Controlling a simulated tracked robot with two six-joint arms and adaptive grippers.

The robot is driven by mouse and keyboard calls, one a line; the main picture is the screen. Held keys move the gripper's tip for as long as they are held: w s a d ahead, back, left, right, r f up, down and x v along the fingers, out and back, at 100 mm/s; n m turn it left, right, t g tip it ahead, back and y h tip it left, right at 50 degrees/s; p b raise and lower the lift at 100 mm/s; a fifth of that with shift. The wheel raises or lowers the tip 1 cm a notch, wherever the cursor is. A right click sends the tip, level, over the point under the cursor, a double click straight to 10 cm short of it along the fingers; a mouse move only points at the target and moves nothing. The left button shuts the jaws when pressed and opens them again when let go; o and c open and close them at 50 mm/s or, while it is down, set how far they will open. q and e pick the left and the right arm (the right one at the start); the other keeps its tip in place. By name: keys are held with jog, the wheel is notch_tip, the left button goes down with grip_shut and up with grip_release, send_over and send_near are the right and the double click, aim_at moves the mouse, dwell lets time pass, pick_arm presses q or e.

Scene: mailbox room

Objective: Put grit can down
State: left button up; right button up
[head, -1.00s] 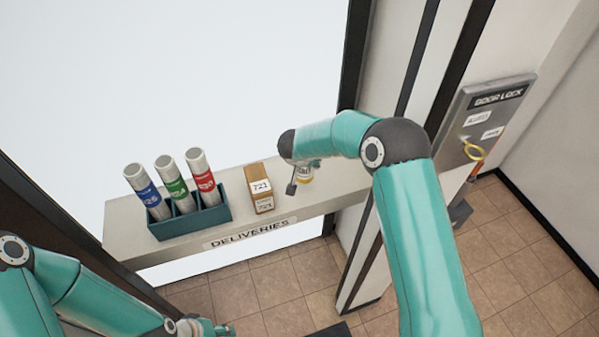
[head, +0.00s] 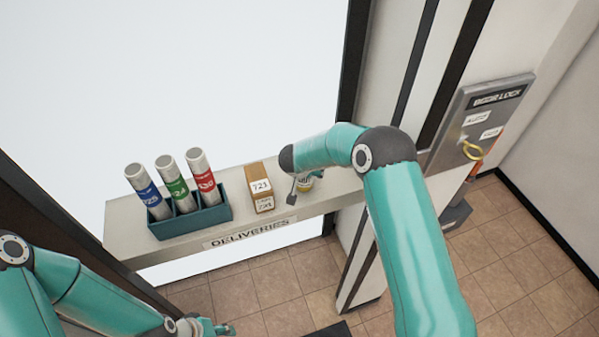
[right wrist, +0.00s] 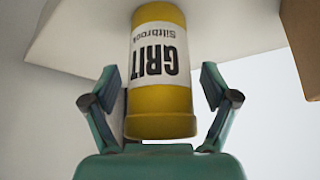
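The grit can (right wrist: 160,100) is a yellow cylinder with a white label, upside down in the right wrist view. My right gripper (right wrist: 160,76) has a finger on each side of the can, with a visible gap on both sides. The can seems to stand on the shelf, but its contact is hidden. My left gripper (head: 215,328) is low at the left, away from the shelf; its fingers are unclear.
A brown box labelled 721 (head: 261,187) stands just left of the can. A dark teal holder (head: 190,222) with blue, green and red-banded tubes is further left. A door lock panel (head: 482,122) with a yellow ring (head: 473,150) is at the right. The shelf's front edge is close.

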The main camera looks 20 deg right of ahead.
jog(key=v, duration=1.2)
jog(key=shift+b, duration=0.3)
